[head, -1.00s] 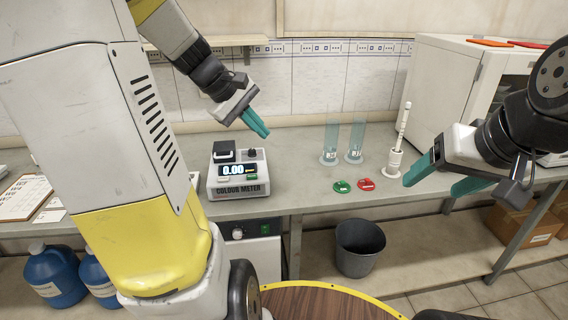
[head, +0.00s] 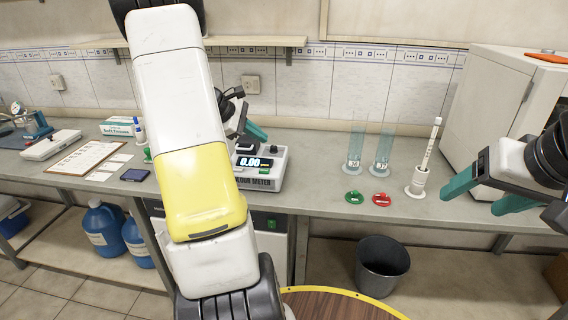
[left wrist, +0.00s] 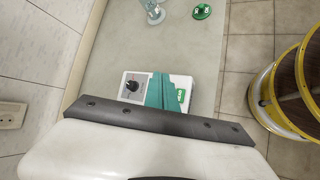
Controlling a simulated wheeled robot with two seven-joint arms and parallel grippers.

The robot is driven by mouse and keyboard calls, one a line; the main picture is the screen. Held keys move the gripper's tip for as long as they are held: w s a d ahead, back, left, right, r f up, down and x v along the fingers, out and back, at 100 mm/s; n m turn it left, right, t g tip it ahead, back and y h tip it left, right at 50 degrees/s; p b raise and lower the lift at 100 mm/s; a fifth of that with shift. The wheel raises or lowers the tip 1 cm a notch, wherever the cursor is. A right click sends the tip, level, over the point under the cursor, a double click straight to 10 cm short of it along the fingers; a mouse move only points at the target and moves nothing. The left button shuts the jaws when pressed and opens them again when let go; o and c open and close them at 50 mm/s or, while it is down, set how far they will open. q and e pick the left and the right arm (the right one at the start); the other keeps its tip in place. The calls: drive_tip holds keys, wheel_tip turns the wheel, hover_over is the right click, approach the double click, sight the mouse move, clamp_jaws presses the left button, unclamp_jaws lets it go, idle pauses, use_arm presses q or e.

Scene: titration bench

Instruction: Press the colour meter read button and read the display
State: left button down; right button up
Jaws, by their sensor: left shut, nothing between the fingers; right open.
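The colour meter (head: 274,178) stands on the bench, partly hidden behind my left arm in the head view. Its lit display (head: 253,162) reads 0.00. A green button (head: 264,171) sits at its front right and also shows in the left wrist view (left wrist: 181,96). I cannot tell any contact. My right gripper (head: 490,194) is open and empty at the right.
Two glass cylinders (head: 354,150) (head: 381,152), a green disc (head: 355,197), a red disc (head: 381,199) and a white holder (head: 417,180) with a stick-like item stand right of the meter. A clipboard (head: 92,157) lies left. A bin (head: 382,265) stands below the bench.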

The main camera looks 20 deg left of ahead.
sight(261, 171)
use_arm(q)
drive_tip(key=shift+f, duration=4.4)
drive_tip(key=shift+f, duration=0.4)
drive_tip(key=shift+f, duration=0.45)
drive_tip(key=shift+r, duration=0.9)
drive_tip(key=shift+r, duration=2.5)
